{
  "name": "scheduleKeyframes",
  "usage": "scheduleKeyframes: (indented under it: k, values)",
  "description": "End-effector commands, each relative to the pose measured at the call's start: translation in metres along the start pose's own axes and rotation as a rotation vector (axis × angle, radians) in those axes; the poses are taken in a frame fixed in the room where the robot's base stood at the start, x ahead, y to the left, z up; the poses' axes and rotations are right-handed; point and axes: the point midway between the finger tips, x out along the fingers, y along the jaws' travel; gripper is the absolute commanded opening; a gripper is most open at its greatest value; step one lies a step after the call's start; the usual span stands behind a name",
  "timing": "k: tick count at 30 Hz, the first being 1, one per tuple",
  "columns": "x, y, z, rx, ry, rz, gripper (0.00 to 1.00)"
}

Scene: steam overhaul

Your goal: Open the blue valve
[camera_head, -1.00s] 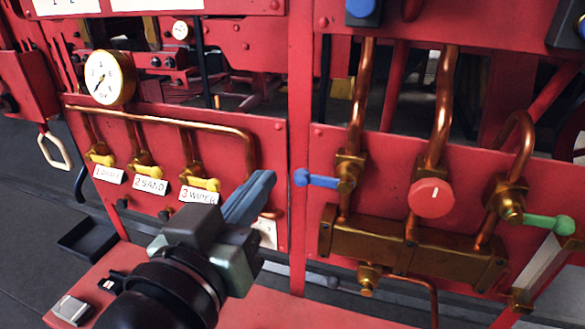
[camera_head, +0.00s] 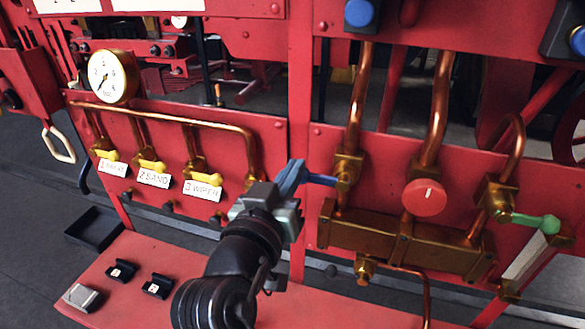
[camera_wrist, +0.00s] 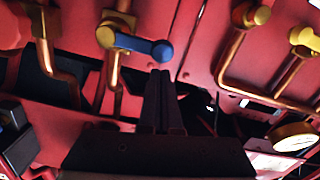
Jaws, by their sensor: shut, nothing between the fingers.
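The blue valve (camera_head: 320,179) has a blue lever that points left from a brass body on a copper pipe. The lever lies about level. My gripper (camera_head: 292,175) is at the left end of the lever, with its blue-grey fingers together. In the wrist view the blue lever (camera_wrist: 150,47) with its round end shows just past the tips of my gripper (camera_wrist: 162,73). The fingers are shut with nothing between them. I cannot tell whether they touch the lever.
A red round knob (camera_head: 425,197) and a green lever (camera_head: 537,222) sit to the right on the same brass manifold (camera_head: 385,240). Labelled yellow valves (camera_head: 152,166) and a gauge (camera_head: 113,76) are at left. A red shelf (camera_head: 130,270) lies below.

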Motion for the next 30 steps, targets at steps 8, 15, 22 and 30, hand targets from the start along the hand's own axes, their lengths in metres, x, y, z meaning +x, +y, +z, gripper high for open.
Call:
scheduleKeyframes:
  k: [8, 15, 22, 30]
  values:
    - [0.000, 0.000, 0.001, -0.006, -0.001, 0.000, 0.00]
    - [0.000, -0.002, 0.004, -0.053, -0.001, 0.003, 0.00]
    - [0.000, -0.004, 0.006, -0.086, -0.002, 0.005, 0.00]
    - [0.001, -0.005, 0.011, -0.138, -0.004, 0.008, 0.00]
